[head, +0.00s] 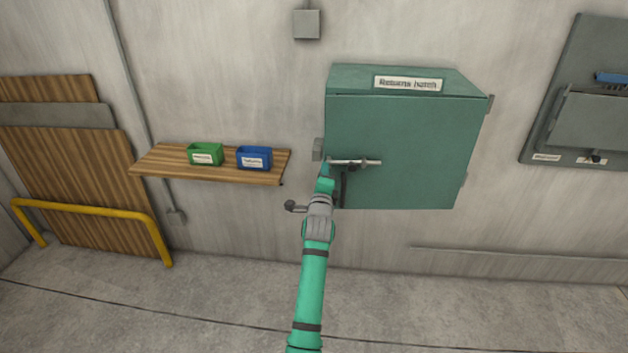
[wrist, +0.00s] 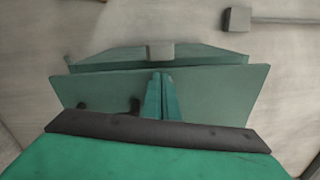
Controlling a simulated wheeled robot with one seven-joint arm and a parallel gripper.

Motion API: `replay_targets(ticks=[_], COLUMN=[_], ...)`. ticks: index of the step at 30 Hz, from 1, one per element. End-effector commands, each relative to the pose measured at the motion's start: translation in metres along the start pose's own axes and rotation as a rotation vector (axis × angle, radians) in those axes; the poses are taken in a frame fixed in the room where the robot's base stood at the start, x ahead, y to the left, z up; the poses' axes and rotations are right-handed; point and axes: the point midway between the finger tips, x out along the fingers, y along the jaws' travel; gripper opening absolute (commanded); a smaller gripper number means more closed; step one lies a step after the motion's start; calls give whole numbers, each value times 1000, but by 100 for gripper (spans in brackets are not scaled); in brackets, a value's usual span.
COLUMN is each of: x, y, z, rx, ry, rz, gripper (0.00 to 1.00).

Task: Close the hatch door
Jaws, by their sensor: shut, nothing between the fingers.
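The hatch door (head: 420,150) is a flat teal panel on the front of a wall box labelled as a returns hatch (head: 350,78). It sits flush or nearly so; I cannot tell whether a narrow gap remains. A metal lever handle (head: 362,162) lies roughly level near its left edge. My gripper (head: 326,176) is shut and empty by the door's lower left edge, just left of and below the handle. In the wrist view my gripper (wrist: 160,85) points toward the door panel (wrist: 215,95). Contact with the door cannot be made out.
Hinges (head: 490,104) are on the door's right side. A small grey block (head: 318,149) is at the box's left edge. Left of it, a wooden shelf (head: 160,163) holds a green bin (head: 205,154) and a blue bin (head: 254,158). A grey panel (head: 590,120) hangs at right.

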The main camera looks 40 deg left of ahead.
Motion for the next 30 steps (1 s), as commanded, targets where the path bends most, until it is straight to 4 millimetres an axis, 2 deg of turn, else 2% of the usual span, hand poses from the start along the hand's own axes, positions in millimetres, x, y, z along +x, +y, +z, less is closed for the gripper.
replay_targets(ticks=[6,21,26,30], x=[13,15,10,-6], y=[-2,-2,-1,2], z=[-12,-16,-18,-21], rx=[-2,-3,-3,-4], ry=[43,52,53,54], rz=[-8,-10,-10,-11], gripper=[0,0,0,0])
